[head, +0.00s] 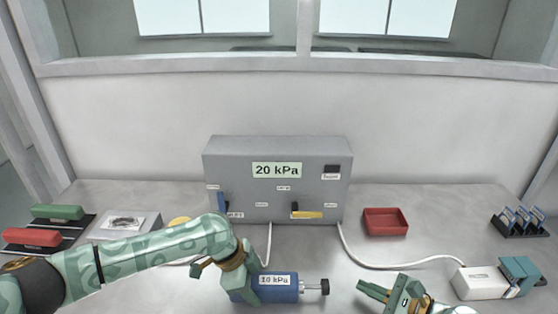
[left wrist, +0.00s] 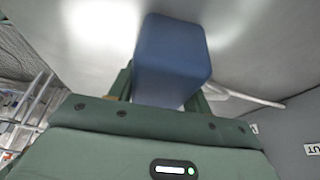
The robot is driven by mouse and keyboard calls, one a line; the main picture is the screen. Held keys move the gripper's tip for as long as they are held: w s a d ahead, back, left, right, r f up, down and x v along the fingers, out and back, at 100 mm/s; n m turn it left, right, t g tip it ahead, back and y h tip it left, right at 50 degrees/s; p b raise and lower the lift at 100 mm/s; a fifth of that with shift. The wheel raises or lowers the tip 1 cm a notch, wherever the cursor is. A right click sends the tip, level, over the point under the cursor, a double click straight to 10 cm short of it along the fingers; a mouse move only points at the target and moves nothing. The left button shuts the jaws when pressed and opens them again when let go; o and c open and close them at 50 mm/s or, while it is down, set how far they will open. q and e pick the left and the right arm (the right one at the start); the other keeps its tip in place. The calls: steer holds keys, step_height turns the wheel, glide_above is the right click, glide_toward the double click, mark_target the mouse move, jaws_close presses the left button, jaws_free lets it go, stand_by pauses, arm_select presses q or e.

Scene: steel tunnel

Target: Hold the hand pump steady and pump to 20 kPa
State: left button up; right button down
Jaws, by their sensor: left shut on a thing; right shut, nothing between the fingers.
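The hand pump (head: 277,294) is a blue body lying on the table at front centre, with a label that appears to read 10 kPa. Its rod and dark end knob (head: 325,286) stick out to the right. My left gripper (head: 238,277) is shut on the pump's left end; the blue body also shows between its fingers in the left wrist view (left wrist: 172,60). My right gripper (head: 366,290) is shut and empty, to the right of the knob and apart from it. The grey panel box (head: 230,155) behind carries a 20 kPa sign (head: 277,170).
White hoses (head: 365,259) run from the box across the table. A red tray (head: 385,222) and a white unit (head: 480,283) stand right, a dark rack (head: 518,222) far right. Green (head: 57,212) and red (head: 32,237) cylinders lie far left.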

stand_by(0.5)
arm_select(q)
steer(key=o, duration=1.1)
steer(key=shift+o, duration=0.2)
